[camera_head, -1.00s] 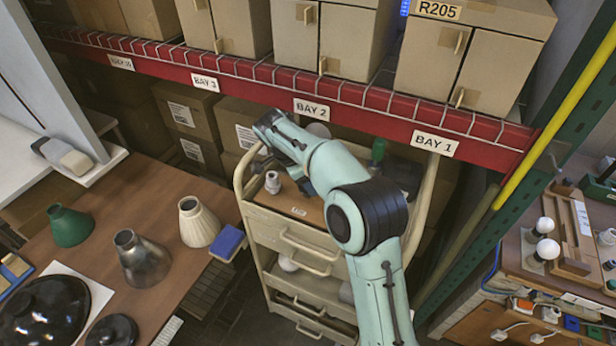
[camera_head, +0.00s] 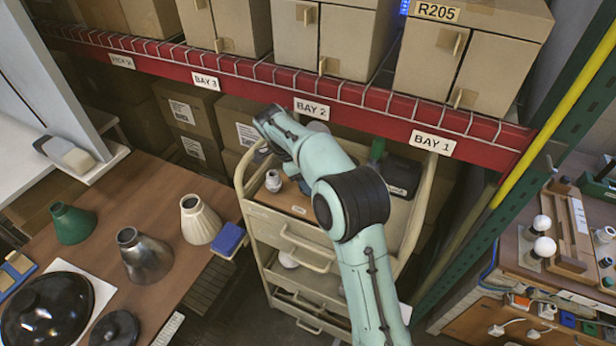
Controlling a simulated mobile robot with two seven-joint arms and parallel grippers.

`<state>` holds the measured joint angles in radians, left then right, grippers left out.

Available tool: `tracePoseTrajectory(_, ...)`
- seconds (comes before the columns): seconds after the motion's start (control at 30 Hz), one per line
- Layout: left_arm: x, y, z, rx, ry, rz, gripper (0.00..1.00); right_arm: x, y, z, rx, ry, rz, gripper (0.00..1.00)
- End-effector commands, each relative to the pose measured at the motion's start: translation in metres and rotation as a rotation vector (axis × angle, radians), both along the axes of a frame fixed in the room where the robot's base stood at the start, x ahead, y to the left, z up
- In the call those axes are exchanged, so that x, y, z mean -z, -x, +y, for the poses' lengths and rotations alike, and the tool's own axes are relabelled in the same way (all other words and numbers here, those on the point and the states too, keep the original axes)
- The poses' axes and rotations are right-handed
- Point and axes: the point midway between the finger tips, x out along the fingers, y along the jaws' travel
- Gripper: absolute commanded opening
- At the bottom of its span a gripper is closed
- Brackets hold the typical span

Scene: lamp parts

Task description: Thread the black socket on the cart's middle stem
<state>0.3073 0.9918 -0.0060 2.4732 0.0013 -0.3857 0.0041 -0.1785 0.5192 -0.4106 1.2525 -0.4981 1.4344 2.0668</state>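The cream cart (camera_head: 256,225) stands below the shelf, with a brown top board (camera_head: 285,200). A small pale, ringed cylindrical piece (camera_head: 273,181) stands upright on the board's left. My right arm (camera_head: 350,205) reaches over the cart, and its forearm covers the middle of the top. The middle stem and the black socket cannot be made out. My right gripper is mostly hidden under the forearm, with only a dark bit showing, so its fingers and any load cannot be told. My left gripper is not in view.
The red shelf beam (camera_head: 260,85) runs close above and behind my wrist. A black item (camera_head: 403,178) sits at the cart's back right. The brown table (camera_head: 165,185) at left holds a green shade (camera_head: 72,224), metal shade (camera_head: 144,256) and cream shade (camera_head: 200,220).

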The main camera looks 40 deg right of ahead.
Motion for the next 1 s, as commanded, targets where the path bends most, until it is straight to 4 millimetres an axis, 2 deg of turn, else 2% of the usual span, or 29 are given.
tracePoseTrajectory(0.27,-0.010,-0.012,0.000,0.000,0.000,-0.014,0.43,0.004,0.001,0.002,0.130,-0.007,0.015,0.17)
tracePoseTrajectory(0.4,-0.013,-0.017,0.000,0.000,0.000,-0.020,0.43,0.005,0.001,0.002,0.272,-0.003,0.014,0.17)
tracePoseTrajectory(0.53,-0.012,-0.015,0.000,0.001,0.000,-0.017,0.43,0.006,0.002,0.001,0.461,-0.001,0.013,0.17)
tracePoseTrajectory(0.87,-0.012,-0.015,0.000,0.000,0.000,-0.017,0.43,0.006,0.002,0.002,0.502,-0.004,0.014,0.17)
tracePoseTrajectory(1.0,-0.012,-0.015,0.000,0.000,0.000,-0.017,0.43,0.007,0.002,0.001,0.685,-0.001,0.013,0.17)
